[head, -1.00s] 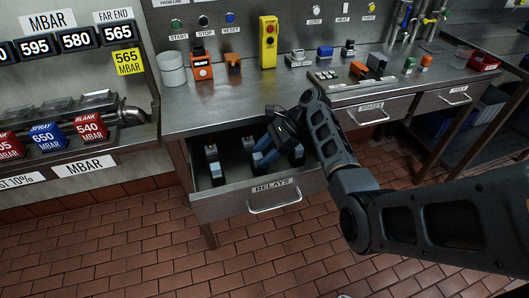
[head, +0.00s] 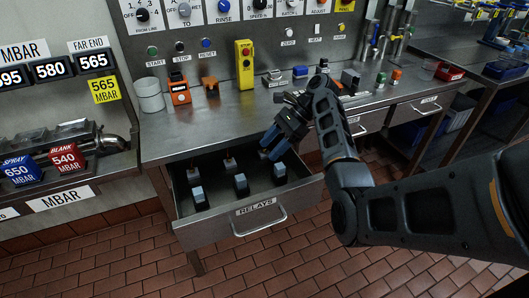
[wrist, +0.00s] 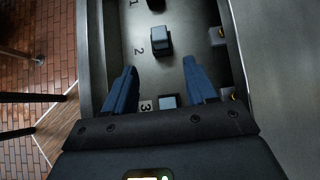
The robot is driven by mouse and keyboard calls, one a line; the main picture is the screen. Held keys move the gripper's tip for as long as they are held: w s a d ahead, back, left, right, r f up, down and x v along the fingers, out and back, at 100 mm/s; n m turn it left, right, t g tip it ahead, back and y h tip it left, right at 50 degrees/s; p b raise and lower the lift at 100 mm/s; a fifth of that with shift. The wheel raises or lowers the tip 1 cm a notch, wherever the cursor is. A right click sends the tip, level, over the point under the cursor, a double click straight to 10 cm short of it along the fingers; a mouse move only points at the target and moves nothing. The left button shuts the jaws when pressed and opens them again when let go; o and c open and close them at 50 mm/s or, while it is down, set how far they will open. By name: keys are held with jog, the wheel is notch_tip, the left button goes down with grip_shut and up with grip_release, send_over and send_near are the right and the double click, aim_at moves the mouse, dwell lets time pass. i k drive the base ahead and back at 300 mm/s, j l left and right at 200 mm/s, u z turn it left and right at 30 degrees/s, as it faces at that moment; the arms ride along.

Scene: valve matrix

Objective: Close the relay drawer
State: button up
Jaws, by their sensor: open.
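The relay drawer (head: 218,231), labelled RELAYS, is pulled out from under the steel bench. It has a metal bar handle (head: 259,222) on its front. Several dark relays with grey-blue tops stand inside it, one of them a relay (head: 240,184) near the middle. My gripper (head: 271,150) is above the back right part of the drawer, pointing down, with its blue fingers apart. In the wrist view my open gripper (wrist: 160,88) is over the drawer floor, which bears the numbers 1, 2 and 3. A relay (wrist: 161,41) stands beside the 2. Another relay (wrist: 167,101) shows between the fingers near the 3.
The bench top (head: 215,125) carries an orange device (head: 179,92), a yellow switch box (head: 244,66) and a white pot (head: 149,95). A second closed drawer (head: 367,122) is to the right. The tiled floor (head: 120,260) in front is clear.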

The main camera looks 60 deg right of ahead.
aim_at(267, 200)
jog(key=k+l, duration=0.15)
jog(key=l, duration=0.15)
jog(key=k+l, duration=0.15)
jog(key=l, duration=0.15)
jog(key=k+l, duration=0.1)
jog(key=l, duration=0.25)
jog(key=k+l, duration=0.15)
jog(key=l, duration=0.15)
